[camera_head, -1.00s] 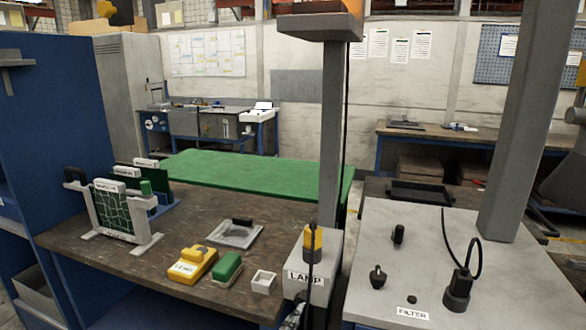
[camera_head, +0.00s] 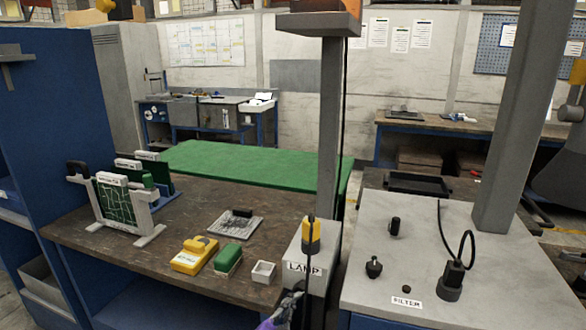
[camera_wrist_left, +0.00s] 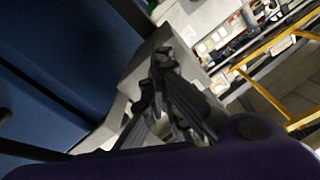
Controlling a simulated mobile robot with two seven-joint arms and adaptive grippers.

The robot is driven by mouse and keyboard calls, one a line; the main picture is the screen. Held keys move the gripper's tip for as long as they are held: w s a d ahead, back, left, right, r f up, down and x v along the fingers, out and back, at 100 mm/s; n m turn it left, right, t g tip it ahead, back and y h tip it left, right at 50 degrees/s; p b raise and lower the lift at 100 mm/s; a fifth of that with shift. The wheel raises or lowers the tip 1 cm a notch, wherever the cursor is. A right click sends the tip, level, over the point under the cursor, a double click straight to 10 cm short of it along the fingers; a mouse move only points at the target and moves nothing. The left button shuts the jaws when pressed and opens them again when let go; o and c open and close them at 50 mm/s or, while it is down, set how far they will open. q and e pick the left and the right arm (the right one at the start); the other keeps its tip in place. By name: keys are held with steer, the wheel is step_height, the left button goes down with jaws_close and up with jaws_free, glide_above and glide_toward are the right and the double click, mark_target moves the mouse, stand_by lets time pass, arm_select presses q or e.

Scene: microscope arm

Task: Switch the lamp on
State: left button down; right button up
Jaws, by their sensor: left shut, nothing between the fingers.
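The lamp's grey box (camera_head: 311,263), labelled LAMP, stands at the right end of the wooden bench. A yellow and black part (camera_head: 310,236) sits upright on its top; I cannot tell which way any switch is set. A grey post rises behind it to a flat hood (camera_head: 317,22); no glow shows beneath the hood. My left gripper (camera_head: 293,298) is shut and empty, low in front of the box, below its label. Its dark fingers show in the left wrist view (camera_wrist_left: 158,78) before a pale grey surface; contact cannot be told. My right gripper is out of view.
A white tray (camera_head: 263,272), green block (camera_head: 228,260) and yellow device (camera_head: 195,255) lie left of the lamp box. Right of it, a grey cabinet top (camera_head: 430,240) carries black knobs, a FILTER label and a corded plug. A thick post rises behind.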

arm_select(q)
steer(key=shift+w+d+r, duration=0.1)
steer(key=shift+w+r, duration=0.05)
steer(key=shift+r, duration=0.5)
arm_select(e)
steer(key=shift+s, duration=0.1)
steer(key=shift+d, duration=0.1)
arm_select(q)
steer(key=s+a+f+p, duration=0.1)
steer(key=s+a+p, duration=0.1)
steer(key=s, duration=0.3)
steer(key=shift+s+a+f, duration=0.25)
steer(key=shift+s+a, duration=0.15)
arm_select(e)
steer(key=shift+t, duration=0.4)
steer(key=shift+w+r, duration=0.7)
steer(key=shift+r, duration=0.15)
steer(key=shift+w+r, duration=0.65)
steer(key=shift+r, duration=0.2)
